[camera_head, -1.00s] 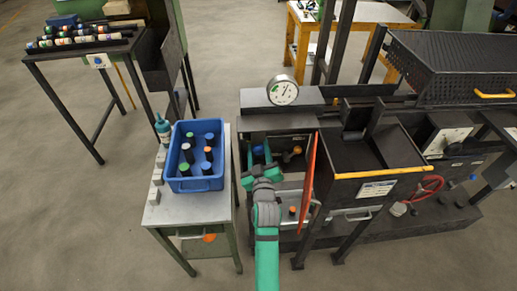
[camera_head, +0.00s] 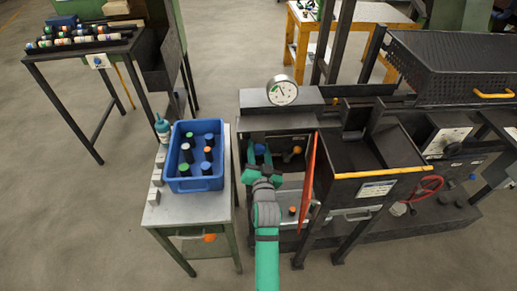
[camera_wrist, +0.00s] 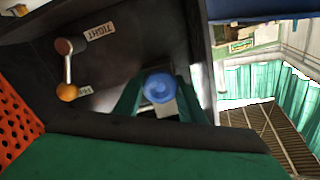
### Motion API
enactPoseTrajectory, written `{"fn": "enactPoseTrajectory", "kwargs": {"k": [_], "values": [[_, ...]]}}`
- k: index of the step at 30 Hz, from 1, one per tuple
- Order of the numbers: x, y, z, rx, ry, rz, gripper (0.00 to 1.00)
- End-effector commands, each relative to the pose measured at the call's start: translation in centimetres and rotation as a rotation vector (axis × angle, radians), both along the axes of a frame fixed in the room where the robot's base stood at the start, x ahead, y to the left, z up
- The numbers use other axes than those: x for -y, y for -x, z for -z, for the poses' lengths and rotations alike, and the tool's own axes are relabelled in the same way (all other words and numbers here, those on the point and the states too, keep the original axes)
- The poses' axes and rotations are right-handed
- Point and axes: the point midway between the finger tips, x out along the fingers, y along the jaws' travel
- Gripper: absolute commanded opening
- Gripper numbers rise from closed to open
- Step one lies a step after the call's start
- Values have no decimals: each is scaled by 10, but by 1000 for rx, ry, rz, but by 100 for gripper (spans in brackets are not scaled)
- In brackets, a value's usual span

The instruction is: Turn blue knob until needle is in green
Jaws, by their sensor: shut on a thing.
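The blue knob (camera_wrist: 160,86) sits between the two green fingers of my gripper (camera_wrist: 159,99) in the wrist view. My gripper is shut on it. In the head view the blue knob (camera_head: 259,149) shows small inside the dark frame, with my gripper (camera_head: 258,166) reaching in to it. The round white gauge (camera_head: 283,90) stands on top of the frame. Its dark needle points up and to the left, towards a small green patch on the dial's left side. The picture is too small to tell whether the needle lies within the green.
An orange-ended lever (camera_wrist: 68,91) is left of the knob, beside a "TIGHT" label (camera_wrist: 98,31). An orange-red perforated panel (camera_head: 308,188) stands open just right of my arm. A blue crate (camera_head: 197,184) with several capped cylinders is on the left table.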

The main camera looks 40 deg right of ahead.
Motion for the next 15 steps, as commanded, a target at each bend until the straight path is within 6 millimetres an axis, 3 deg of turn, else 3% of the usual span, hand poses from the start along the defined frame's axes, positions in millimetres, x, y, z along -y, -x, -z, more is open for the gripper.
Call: {"fn": "enactPoseTrajectory", "kwargs": {"k": [15], "values": [[0, 0, 2, 61, -107, -1, 14]]}}
